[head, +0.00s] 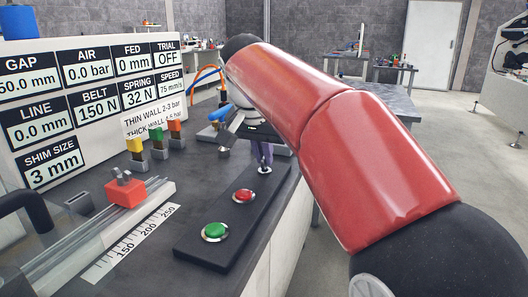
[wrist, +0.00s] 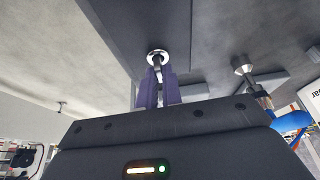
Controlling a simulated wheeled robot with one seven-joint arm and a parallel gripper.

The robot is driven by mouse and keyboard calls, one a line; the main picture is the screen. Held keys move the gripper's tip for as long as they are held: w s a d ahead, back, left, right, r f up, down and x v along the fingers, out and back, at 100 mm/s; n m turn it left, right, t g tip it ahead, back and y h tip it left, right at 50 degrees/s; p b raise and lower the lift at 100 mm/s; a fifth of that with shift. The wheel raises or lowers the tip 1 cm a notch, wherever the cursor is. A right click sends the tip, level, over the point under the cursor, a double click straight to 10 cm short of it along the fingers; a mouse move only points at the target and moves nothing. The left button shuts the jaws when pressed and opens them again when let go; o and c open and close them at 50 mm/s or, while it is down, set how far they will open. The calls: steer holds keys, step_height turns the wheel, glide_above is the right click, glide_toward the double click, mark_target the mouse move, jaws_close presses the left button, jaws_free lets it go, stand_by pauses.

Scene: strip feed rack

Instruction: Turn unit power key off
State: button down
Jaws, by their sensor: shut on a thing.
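The power key (wrist: 157,62) stands in a round silver lock in the wrist view, set in the dark control panel. In the head view the lock (head: 265,169) is at the far end of the black panel (head: 225,225), beyond the red button and the green button. My gripper (wrist: 157,85) has purple fingers closed around the key. In the head view my gripper (head: 262,153) reaches down over the lock, and the key is mostly hidden by the fingers. The key's turn position is hard to tell.
The red button (head: 243,196) and green button (head: 215,232) are on the same panel. Coloured shim blocks (head: 157,141) and a red slider (head: 125,189) are to the left. A display board (head: 95,95) stands behind. In the wrist view a silver fitting (wrist: 244,66) is to the right.

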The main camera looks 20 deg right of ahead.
stand_by(0.3)
steer(key=c, duration=1.6)
jaws_free()
steer(key=shift+o, duration=0.2)
steer(key=v, duration=0.7)
steer(key=shift+r, duration=0.35)
steer(key=shift+s+a, duration=0.1)
steer(key=shift+a, duration=0.05)
